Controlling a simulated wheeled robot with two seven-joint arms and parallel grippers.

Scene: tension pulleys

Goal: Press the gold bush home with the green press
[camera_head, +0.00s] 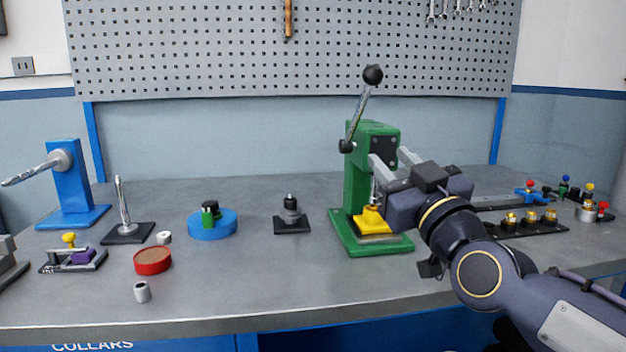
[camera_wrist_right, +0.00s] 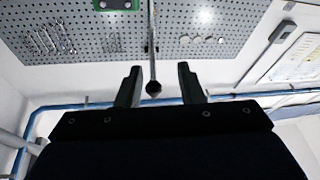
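The green press (camera_head: 357,180) stands on the bench with its lever raised, ending in a black ball (camera_head: 373,75). A yellow block (camera_head: 371,220) sits on the press base under the ram. My left gripper is not in view.
Gold-topped parts (camera_head: 530,217) sit on a black rack at right, partly behind my right arm. A black stand (camera_head: 291,220), blue disc (camera_head: 212,225), red round dish (camera_head: 152,261) and blue post (camera_head: 70,185) stand to the left. The front middle bench is clear.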

